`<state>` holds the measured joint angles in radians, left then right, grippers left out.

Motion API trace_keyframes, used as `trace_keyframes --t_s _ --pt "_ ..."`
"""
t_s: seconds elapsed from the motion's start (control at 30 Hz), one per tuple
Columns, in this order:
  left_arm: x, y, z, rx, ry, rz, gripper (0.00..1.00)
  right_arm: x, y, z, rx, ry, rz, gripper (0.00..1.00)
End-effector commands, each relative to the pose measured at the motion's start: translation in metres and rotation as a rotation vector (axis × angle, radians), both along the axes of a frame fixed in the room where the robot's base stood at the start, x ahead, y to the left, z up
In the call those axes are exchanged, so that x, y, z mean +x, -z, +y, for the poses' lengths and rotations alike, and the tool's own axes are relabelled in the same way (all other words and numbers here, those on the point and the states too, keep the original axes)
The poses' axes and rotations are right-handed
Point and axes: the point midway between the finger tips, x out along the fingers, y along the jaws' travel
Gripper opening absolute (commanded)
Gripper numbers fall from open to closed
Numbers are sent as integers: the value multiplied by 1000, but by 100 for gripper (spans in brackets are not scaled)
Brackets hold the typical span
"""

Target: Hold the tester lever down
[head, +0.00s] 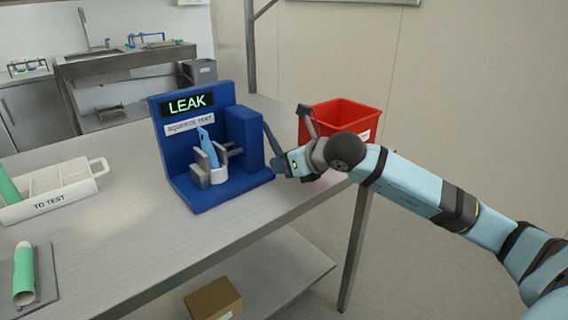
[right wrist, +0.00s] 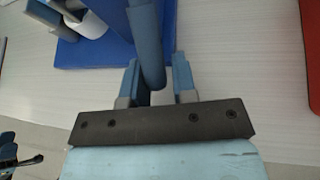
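The blue squeeze tester (head: 203,145) stands on the metal table, its screen reading LEAK. A light blue tube (head: 207,147) stands upright in its white cup (head: 218,174) between grey jaws. The tester's lever (head: 271,143) is a blue-grey bar on the right side, sloping down toward my right gripper (head: 288,163). In the right wrist view the lever (right wrist: 148,50) passes between the two fingers of the gripper (right wrist: 156,82). The fingers stand apart, with a gap visible on the lever's right side.
A red bin (head: 345,116) stands just behind my right gripper. A white TO TEST tray (head: 60,187) is at the left. A green tube (head: 24,270) lies on a grey pad (head: 46,275) at the near left. The table's middle is clear.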

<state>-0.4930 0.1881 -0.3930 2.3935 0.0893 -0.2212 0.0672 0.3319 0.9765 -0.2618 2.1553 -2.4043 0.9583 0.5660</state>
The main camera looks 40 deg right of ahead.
Motion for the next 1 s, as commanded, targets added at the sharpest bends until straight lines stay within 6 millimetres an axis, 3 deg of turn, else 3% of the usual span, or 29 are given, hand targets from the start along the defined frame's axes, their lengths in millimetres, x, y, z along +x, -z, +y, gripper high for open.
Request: trace_keyframes --t_s 0.1,0.47,1.0 --pt "0 0 0 1 0 0 43 0 0 0 0 1 0 45" --pt "0 0 0 3 0 2 43 -6 -3 -2 0 1 2 45" --pt "-1 14 5 32 -16 59 43 -82 -44 -25 1 0 4 45"
